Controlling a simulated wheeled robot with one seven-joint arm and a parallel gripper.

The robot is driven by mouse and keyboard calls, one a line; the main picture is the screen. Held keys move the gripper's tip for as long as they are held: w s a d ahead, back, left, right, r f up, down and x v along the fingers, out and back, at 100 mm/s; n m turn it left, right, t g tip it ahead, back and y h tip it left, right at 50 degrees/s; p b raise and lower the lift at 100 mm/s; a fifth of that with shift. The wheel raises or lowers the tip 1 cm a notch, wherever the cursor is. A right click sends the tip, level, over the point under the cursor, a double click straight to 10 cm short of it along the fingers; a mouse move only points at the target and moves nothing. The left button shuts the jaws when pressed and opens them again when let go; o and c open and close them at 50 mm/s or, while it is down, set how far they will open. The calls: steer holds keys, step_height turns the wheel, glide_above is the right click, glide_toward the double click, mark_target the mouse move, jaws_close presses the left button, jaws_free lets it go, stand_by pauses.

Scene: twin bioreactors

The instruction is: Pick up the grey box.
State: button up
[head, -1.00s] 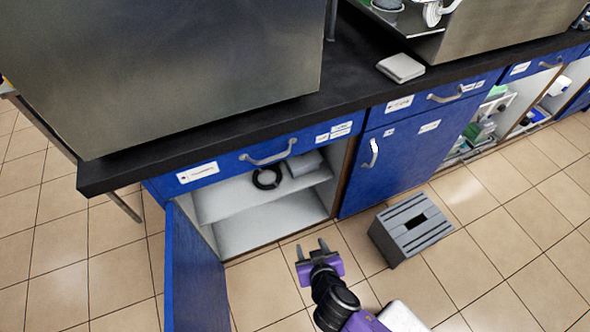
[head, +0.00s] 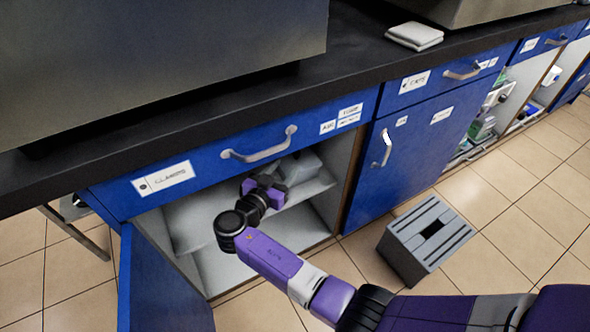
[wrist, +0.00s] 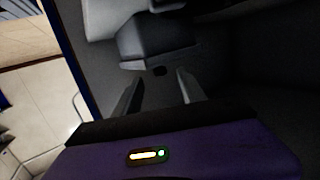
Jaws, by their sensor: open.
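The grey box (head: 302,165) lies on the upper shelf of the open cabinet, toward its right side. My gripper (head: 272,180) is inside the cabinet opening, just in front and to the left of the box in the head view, partly hiding it. In the wrist view the box (wrist: 158,36) is dark and shadowed, straight ahead beyond the fingertips. My gripper (wrist: 160,82) is open there, its two fingers apart with nothing held between them. Whether a fingertip touches the box cannot be told.
The cabinet door (head: 160,285) stands open at the left. The shelf (head: 195,222) and the drawer front (head: 235,155) bound the opening. A grey slatted stool (head: 428,240) stands on the floor at the right. The black ring is not visible in the head view.

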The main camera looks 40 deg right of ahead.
mark_target(295, 158)
steer(key=b+x, duration=0.1)
steer(key=x, duration=0.6)
steer(key=shift+d+f, duration=0.1)
steer(key=shift+d, duration=0.05)
steer(key=shift+s, duration=0.1)
jaws_close()
steer(key=shift+f, duration=0.1)
steer(key=shift+s+f, duration=0.1)
stand_by(0.9)
